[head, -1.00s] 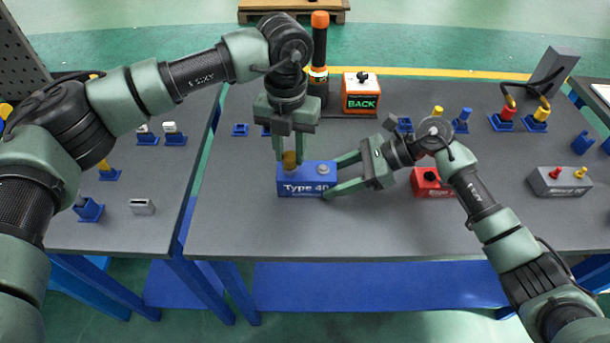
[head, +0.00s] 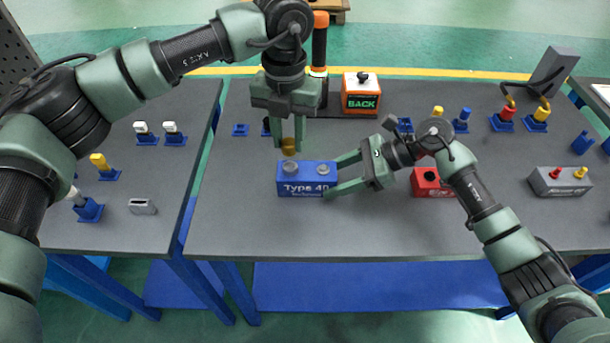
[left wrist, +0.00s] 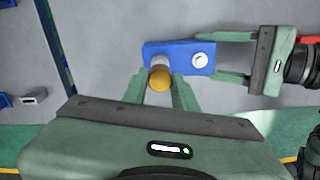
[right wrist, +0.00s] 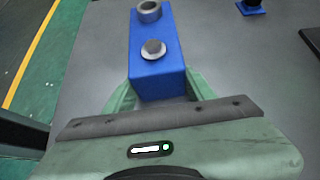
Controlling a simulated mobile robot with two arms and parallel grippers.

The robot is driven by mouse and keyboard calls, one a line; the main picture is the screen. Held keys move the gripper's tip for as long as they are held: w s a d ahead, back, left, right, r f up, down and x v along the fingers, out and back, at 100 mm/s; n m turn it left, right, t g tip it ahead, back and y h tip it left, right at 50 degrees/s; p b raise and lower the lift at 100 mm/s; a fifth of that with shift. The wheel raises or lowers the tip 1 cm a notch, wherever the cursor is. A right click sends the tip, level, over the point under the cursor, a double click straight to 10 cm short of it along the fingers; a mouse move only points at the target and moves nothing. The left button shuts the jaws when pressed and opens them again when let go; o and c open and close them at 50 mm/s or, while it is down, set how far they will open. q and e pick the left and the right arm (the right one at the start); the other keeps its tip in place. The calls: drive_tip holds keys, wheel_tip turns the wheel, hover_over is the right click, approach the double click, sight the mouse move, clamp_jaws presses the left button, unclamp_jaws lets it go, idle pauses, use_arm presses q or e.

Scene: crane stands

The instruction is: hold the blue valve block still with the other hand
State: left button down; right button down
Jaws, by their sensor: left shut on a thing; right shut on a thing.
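The blue valve block (head: 307,187), marked "Type 40", lies on the dark table. Its top has an open grey socket on the left and a grey round cap on the right. My right gripper (head: 345,175) is shut on the block's right end; the right wrist view also shows the block (right wrist: 155,75) between the fingers. My left gripper (head: 288,148) is shut on a brass-coloured plug (head: 289,147) above the left socket. The left wrist view shows the plug (left wrist: 160,79) between the fingertips, overlapping the block's edge in the picture.
An orange box marked BACK (head: 361,95) and an orange-topped cylinder (head: 319,60) stand behind. A red block (head: 427,183) sits right of the valve block, close to my right arm. A grey block (head: 560,181) with knobs lies far right. The table front is clear.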

drive_tip(key=shift+c, duration=2.2)
unclamp_jaws()
drive_tip(key=v, duration=1.2)
